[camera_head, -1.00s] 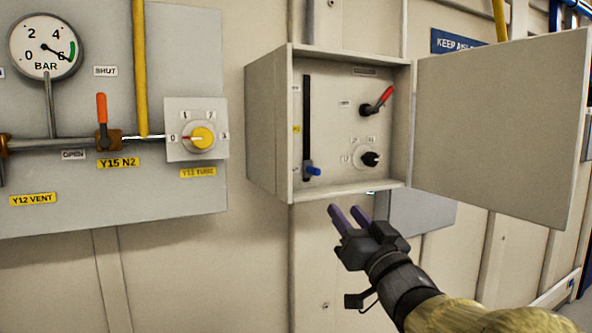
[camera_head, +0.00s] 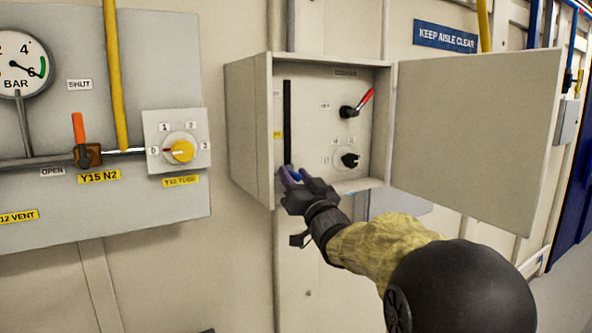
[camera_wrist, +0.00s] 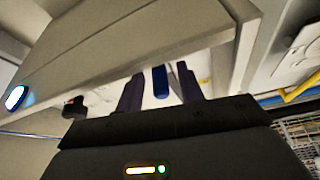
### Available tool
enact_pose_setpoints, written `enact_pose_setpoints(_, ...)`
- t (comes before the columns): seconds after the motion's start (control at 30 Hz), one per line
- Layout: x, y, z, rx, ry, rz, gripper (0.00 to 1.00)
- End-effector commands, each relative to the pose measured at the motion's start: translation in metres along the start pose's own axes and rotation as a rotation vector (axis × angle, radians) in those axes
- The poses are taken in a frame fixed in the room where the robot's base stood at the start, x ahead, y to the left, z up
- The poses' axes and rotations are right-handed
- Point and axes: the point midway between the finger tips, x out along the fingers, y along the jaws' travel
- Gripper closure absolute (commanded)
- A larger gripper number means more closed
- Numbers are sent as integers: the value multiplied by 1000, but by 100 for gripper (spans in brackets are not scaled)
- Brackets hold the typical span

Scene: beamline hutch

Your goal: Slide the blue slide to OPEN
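The blue slide (camera_wrist: 160,82) shows in the wrist view between my two dark purple fingers, with a gap on each side. Its black vertical slot (camera_head: 287,120) runs up the left of the panel inside the open grey box (camera_head: 250,130). In the head view my gripper (camera_head: 290,174) is at the slot's bottom end and mostly hides the slide. My gripper (camera_wrist: 159,88) is open around the slide in the wrist view. I cannot read the small labels beside the slot.
A red-handled lever (camera_head: 358,103) and a black knob (camera_head: 350,160) sit right of the slot. The box door (camera_head: 475,130) is swung open to the right. A gauge panel (camera_head: 150,80) with an orange lever (camera_head: 78,128) and a yellow knob (camera_head: 182,151) is at the left.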

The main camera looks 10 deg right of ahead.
Motion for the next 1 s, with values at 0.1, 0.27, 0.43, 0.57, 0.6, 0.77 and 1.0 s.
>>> enact_pose_setpoints(0.1,1,0,0,0,0,0,62)
enact_pose_setpoints(0.27,1,0,0,0,1,0,64)
enact_pose_setpoints(0.43,1,0,0,-1,1,0,98)
enact_pose_setpoints(0.57,1,0,0,-1,1,0,100)
enact_pose_setpoints(0.6,1,0,0,-1,1,0,100)
enact_pose_setpoints(0.77,2,-2,-2,0,1,-3,100)
enact_pose_setpoints(1.0,10,-15,-12,6,0,-20,100)
